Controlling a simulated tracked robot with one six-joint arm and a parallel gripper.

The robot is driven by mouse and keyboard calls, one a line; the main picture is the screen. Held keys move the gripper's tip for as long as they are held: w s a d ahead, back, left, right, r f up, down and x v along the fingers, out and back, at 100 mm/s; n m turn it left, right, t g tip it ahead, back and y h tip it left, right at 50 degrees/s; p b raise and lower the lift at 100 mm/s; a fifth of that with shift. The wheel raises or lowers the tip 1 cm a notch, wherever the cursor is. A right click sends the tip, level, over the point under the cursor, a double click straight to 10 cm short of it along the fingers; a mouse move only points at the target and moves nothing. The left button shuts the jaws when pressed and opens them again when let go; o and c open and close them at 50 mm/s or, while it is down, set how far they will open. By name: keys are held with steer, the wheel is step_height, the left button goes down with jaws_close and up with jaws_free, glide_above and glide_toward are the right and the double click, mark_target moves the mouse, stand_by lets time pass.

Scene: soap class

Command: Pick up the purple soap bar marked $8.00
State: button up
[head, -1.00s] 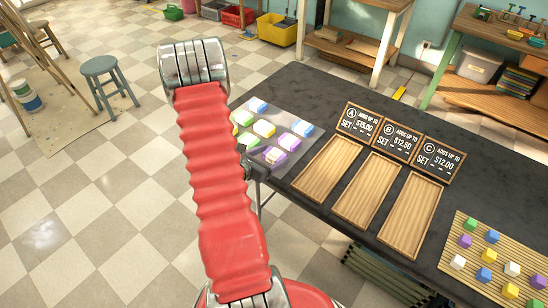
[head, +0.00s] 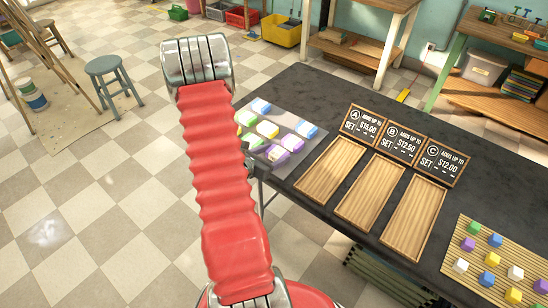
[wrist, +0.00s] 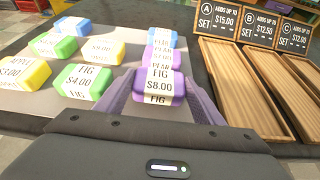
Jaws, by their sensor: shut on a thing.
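The purple soap bar (wrist: 178,86) has a white paper band reading FIG $8.00. It stands in the middle of the wrist view, at the near edge of the grey mat. My gripper (wrist: 157,90) is shut on it, with one finger along each side. I cannot tell whether the bar is clear of the mat. In the head view, my red arm hides most of the gripper, and a purple bar (head: 278,154) shows just right of it.
Behind the held bar stands another purple bar (wrist: 162,57) marked PEAR, with a blue bar (wrist: 162,36) beyond. A green FIG $4.00 bar (wrist: 70,80) is to the left. Wooden trays (head: 331,166) with price signs (head: 361,124) lie to the right. A slatted mat (head: 498,250) holds small coloured cubes.

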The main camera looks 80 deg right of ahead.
mark_target(274, 155)
steer(key=shift+r, duration=4.4)
